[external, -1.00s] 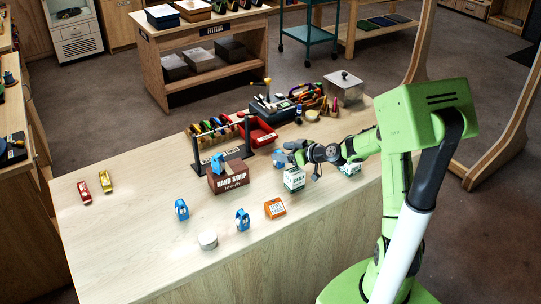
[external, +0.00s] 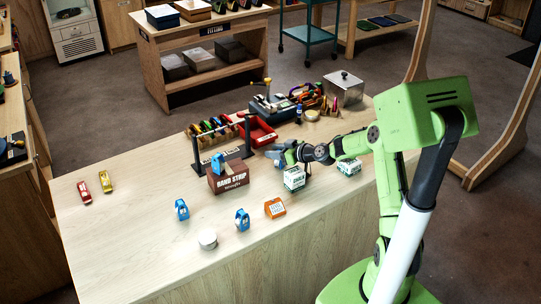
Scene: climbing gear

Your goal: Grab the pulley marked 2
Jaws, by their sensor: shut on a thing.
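My gripper (external: 277,156) is over the table, behind and left of a white-and-green chalk box (external: 294,178). It is shut on a small bluish thing, seemingly a pulley; the fingers and arm hide much of it, and no number shows.
An orange block (external: 275,208) and a white round piece (external: 207,239) lie near the front. The table's left part is mostly clear.

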